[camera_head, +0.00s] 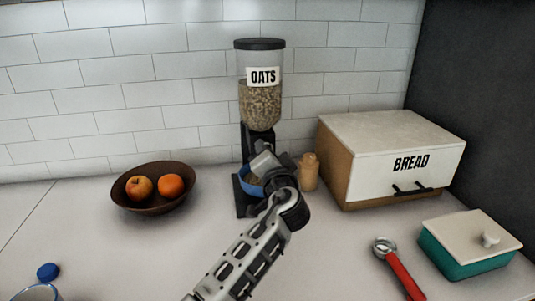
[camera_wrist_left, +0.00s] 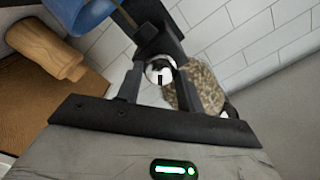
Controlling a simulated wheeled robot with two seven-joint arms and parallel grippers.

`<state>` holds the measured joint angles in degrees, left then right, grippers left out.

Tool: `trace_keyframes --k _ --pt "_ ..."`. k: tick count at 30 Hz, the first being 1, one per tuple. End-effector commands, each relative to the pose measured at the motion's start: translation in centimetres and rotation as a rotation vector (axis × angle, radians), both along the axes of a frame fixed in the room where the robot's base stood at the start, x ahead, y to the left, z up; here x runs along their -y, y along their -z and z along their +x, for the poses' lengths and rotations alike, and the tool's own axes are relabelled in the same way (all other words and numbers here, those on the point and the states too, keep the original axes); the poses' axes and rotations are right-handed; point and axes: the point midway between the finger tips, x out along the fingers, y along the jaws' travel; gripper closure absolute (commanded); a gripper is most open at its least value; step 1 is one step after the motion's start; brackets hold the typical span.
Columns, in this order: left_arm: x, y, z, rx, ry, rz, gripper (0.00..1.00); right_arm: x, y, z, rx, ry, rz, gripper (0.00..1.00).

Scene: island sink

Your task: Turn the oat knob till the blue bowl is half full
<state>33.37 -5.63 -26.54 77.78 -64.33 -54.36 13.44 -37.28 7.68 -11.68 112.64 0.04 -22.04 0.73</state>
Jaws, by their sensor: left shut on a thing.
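The oat dispenser (camera_head: 261,103) stands against the tiled wall, its clear hopper partly filled with oats. The blue bowl (camera_head: 250,188) sits on the dispenser's base below the hopper. A tan patch shows inside it, but my gripper hides most of the inside, so its level is unclear. The bowl also shows at the upper left of the left wrist view (camera_wrist_left: 82,14). My left gripper (camera_head: 263,163) is in front of the dispenser, shut on the round metallic oat knob (camera_wrist_left: 160,69), which sits between its fingers in the wrist view. My right gripper is not in view.
A wooden shaker (camera_head: 309,172) and the bread box (camera_head: 397,165) stand close on the right. A brown fruit bowl (camera_head: 152,203) is at left. A green lidded box (camera_head: 467,250) and a red-handled tool (camera_head: 402,277) lie front right; a glass (camera_head: 38,292) is front left.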

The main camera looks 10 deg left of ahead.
Motion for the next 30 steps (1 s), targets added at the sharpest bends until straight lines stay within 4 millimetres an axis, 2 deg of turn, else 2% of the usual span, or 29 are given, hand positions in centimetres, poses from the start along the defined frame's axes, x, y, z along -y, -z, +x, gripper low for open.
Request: trace_keyframes --k 13,30 --pt "-0.05 -0.03 0.03 -0.113 -0.002 0.272 0.86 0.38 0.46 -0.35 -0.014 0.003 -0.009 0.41" --pt "-0.02 -0.01 0.05 -0.141 -0.001 0.342 0.86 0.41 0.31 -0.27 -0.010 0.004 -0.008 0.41"
